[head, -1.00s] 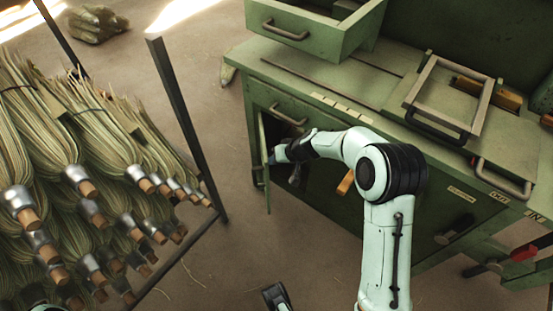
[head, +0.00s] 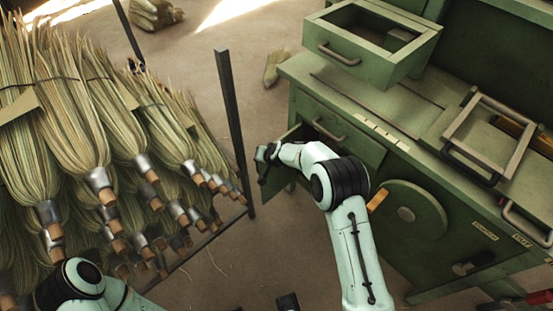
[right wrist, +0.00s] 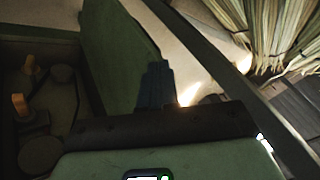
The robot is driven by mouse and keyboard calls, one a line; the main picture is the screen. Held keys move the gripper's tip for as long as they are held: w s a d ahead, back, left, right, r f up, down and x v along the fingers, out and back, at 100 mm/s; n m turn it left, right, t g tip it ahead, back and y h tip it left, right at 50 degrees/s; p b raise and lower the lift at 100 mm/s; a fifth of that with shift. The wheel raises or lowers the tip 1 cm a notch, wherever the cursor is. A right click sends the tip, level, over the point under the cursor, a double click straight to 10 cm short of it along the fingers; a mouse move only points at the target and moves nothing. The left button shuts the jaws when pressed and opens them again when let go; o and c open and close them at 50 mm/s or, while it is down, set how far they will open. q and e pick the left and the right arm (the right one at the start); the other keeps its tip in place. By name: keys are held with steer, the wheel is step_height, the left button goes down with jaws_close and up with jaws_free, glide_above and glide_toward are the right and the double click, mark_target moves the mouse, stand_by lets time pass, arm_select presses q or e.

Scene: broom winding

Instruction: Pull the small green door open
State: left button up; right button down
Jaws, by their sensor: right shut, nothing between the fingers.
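The small green door (right wrist: 112,62) stands swung out from the cabinet front in the right wrist view, with the open compartment to its left. In the head view the door (head: 276,178) is partly hidden by my right gripper (head: 266,155). My right gripper is shut and empty at the door's free side. Its fingers (right wrist: 157,86) overlap the door's edge in the right wrist view; I cannot tell whether they touch it. My left arm shows at the bottom left of the head view. A dark tip at the bottom edge looks like my left gripper (head: 288,302); its opening is hidden.
The green cabinet (head: 345,92) has a pulled-out top drawer (head: 375,45) and a round cover (head: 408,213). A dark metal rack post (head: 232,115) stands close left of the door, with several brooms (head: 70,130) on the rack. Knobbed parts (right wrist: 50,100) sit inside the compartment.

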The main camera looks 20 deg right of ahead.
arm_select(q)
steer(key=shift+w+r+p, duration=0.2)
steer(key=shift+r+p, duration=0.35)
steer(key=shift+r, duration=0.2)
steer(key=shift+w+r+p, duration=0.2)
steer(key=shift+r+p, duration=0.35)
steer(key=shift+r, duration=0.15)
arm_select(e)
steer(key=shift+w+a, duration=0.4)
steer(key=shift+w, duration=0.4)
steer(key=shift+w+a, duration=0.4)
steer(key=shift+w, duration=0.4)
steer(key=shift+f, duration=0.1)
